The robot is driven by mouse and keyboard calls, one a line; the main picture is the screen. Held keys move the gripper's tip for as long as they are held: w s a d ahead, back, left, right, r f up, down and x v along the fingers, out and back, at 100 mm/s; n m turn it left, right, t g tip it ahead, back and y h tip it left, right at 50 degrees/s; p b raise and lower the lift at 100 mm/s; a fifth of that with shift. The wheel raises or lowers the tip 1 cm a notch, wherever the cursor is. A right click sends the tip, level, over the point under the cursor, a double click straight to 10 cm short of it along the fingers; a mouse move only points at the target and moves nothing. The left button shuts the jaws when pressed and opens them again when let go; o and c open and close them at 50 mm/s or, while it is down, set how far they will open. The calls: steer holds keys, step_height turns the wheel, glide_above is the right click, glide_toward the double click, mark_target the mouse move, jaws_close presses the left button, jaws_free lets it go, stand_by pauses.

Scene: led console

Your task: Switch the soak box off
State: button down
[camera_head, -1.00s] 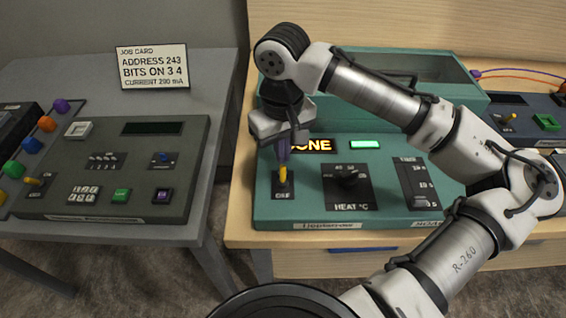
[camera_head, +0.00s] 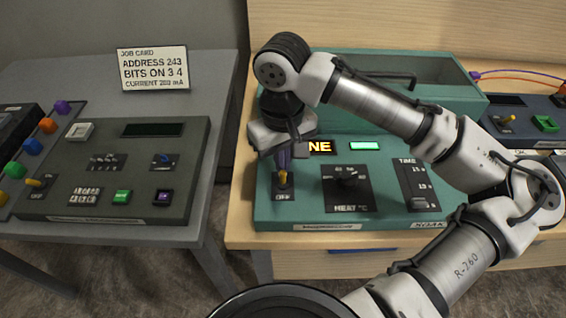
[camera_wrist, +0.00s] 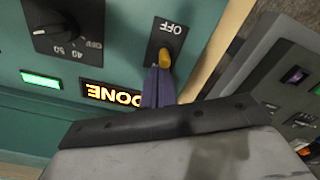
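The soak box (camera_head: 395,215) is the teal console on the wooden bench, with a lit DONE display (camera_head: 320,147), partly hidden by my gripper in the head view. Its switch is a yellow-tipped toggle (camera_head: 282,178) on a black plate marked OFF at the front left. In the wrist view the toggle (camera_wrist: 166,58) leans toward the OFF label. My gripper (camera_head: 283,166) points down at it with its purple fingers together. In the wrist view the fingertips (camera_wrist: 157,72) are right at the lever; whether they touch it is unclear.
The heat knob (camera_head: 347,178) and time slider (camera_head: 418,203) sit right of the switch. A green lamp (camera_head: 365,146) is lit. A grey console (camera_head: 60,205) stands on the left table across a gap. A job card (camera_head: 153,68) stands behind it.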

steer(key=shift+s, duration=0.15)
steer(key=shift+r, duration=0.1)
step_height(320, 180, up, 7)
steer(key=p, duration=0.7)
steer(key=shift+w, duration=0.4)
stand_by(0.3)
